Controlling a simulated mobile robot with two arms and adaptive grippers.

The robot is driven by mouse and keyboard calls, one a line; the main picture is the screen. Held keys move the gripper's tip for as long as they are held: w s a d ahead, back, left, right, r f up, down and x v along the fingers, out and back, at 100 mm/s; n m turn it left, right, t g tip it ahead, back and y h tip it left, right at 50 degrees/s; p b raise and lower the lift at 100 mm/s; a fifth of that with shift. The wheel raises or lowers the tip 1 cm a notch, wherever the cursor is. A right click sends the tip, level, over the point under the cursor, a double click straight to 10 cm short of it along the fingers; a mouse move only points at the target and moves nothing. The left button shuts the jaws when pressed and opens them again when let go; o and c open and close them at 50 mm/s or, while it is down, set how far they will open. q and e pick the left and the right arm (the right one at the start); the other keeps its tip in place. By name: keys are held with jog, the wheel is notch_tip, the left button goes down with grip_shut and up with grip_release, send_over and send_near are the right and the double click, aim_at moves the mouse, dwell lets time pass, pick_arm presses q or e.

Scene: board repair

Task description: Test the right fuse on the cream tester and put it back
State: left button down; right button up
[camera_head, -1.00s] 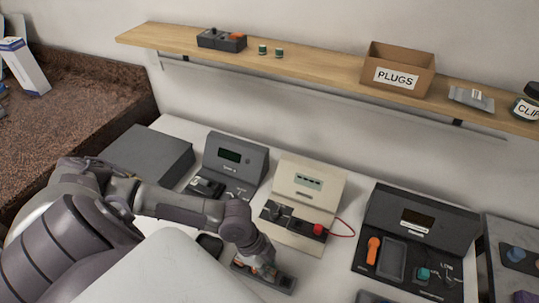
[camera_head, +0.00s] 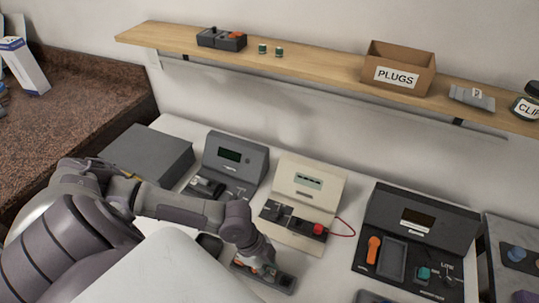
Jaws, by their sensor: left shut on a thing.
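The cream tester (camera_head: 309,180) stands in the middle of the white table, with a small display, a dark socket strip on its base and a red piece with a red wire at its right. My left gripper (camera_head: 262,274) is low in front of it, over a dark holder (camera_head: 284,283) near the bottom of the view. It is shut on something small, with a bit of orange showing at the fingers. I take it for the fuse, but it is mostly hidden by the gripper. My right gripper is not in view.
A dark grey tester (camera_head: 238,158) stands left of the cream one, and a larger dark device (camera_head: 420,220) with an orange handle stands right. A grey box (camera_head: 148,154) is at the left. A wooden shelf (camera_head: 310,72) above holds a PLUGS box (camera_head: 398,74).

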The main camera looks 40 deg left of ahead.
pick_arm(q)
jog(key=shift+f, duration=0.15)
jog(key=c, duration=0.9)
grip_release()
jog(key=shift+c, duration=0.2)
jog(key=shift+o, duration=1.4)
jog(key=shift+r+p, duration=1.5)
jog(key=shift+p, duration=0.25)
jog(key=shift+r, duration=0.1)
